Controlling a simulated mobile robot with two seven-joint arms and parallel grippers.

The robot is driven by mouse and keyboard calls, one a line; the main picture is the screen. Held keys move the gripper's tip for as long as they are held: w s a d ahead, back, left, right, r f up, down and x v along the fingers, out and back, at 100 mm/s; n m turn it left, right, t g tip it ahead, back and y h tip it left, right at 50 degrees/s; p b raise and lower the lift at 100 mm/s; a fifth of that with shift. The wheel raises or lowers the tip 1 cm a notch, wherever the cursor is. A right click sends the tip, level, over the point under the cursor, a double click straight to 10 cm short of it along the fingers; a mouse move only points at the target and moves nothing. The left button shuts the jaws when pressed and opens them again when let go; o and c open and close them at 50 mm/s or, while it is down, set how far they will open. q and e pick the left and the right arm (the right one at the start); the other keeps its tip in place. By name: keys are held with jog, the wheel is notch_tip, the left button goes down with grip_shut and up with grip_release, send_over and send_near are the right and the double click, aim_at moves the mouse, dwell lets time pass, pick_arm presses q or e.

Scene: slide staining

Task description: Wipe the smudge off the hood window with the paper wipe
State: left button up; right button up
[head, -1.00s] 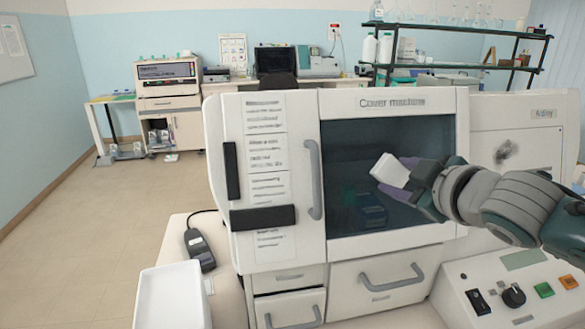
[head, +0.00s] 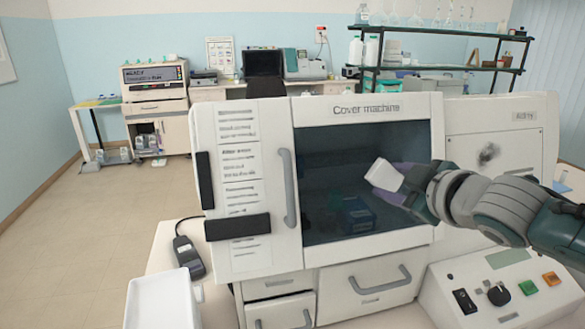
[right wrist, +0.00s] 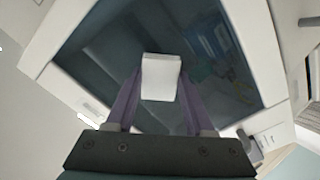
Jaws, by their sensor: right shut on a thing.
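The paper wipe (head: 384,175) is a small white block-like pad. My right gripper (head: 402,178) is shut on it and holds it in front of the dark window (head: 335,150) of the cover machine. In the right wrist view the wipe (right wrist: 160,80) sits between the two purple fingers, with the dark window (right wrist: 110,60) behind it. I cannot tell whether the wipe touches the glass. My left gripper is not in view.
A control box (head: 510,290) with a knob and coloured buttons stands below my right arm. A grey door handle (head: 288,188) sticks out left of the window. A white tray (head: 163,300) and a dark handheld device (head: 187,255) lie at the lower left.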

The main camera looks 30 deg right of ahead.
jog(key=shift+w+a, duration=0.15)
jog(key=shift+a, duration=0.65)
jog(key=shift+w+a, duration=0.3)
jog(key=shift+a, duration=0.65)
jog(key=shift+w+a, duration=0.25)
jog(key=shift+a, duration=0.65)
jog(key=shift+s+a+r, duration=0.15)
jog(key=p, duration=0.4)
send_near(356, 183)
jog(key=shift+w, duration=0.5)
jog(key=shift+s, duration=0.1)
